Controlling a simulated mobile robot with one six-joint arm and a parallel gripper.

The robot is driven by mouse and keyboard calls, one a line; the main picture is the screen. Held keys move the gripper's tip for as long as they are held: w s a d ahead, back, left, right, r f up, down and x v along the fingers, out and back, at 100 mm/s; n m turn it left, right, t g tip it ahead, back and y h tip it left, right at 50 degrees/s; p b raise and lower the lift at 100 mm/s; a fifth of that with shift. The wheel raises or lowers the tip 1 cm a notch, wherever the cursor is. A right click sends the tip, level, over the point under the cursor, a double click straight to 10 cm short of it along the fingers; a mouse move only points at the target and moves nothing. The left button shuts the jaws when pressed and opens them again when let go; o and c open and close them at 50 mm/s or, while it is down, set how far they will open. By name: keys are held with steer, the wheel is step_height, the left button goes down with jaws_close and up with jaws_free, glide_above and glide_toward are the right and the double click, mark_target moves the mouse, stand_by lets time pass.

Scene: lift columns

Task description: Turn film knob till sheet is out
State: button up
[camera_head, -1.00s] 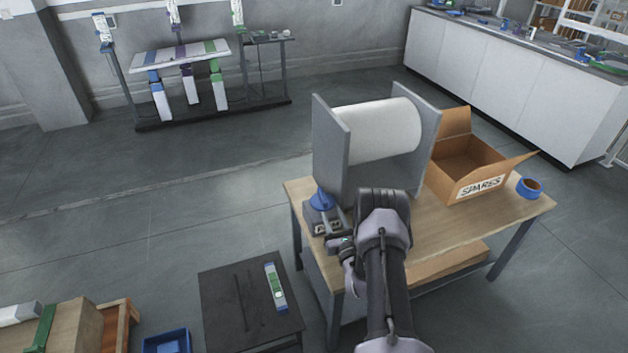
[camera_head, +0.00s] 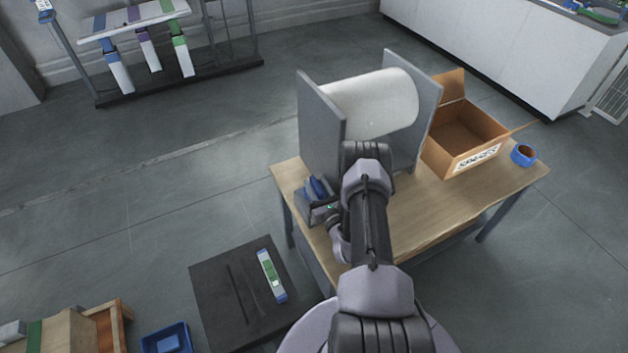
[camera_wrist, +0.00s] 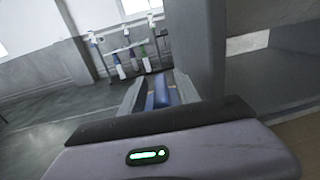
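The white film roll (camera_head: 378,102) lies between two upright grey plates of a stand on the wooden table (camera_head: 440,205). The blue film knob (camera_head: 317,188) is at the outer side of the left plate. My gripper (camera_head: 318,204) is at the knob, partly hidden by my arm in the head view. In the wrist view, the two fingers of my gripper (camera_wrist: 160,95) are apart, with the blue knob (camera_wrist: 162,90) between them; firm contact on both sides is not visible. No loose sheet shows; my arm hides the roll's lower front.
An open cardboard box marked SPARES (camera_head: 465,140) and a blue tape roll (camera_head: 523,155) stand on the table's right. A dark low stand (camera_head: 215,285) is at front left, with a blue bin (camera_head: 167,340) beside it. Open floor lies left of the table.

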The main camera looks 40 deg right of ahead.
jaws_close()
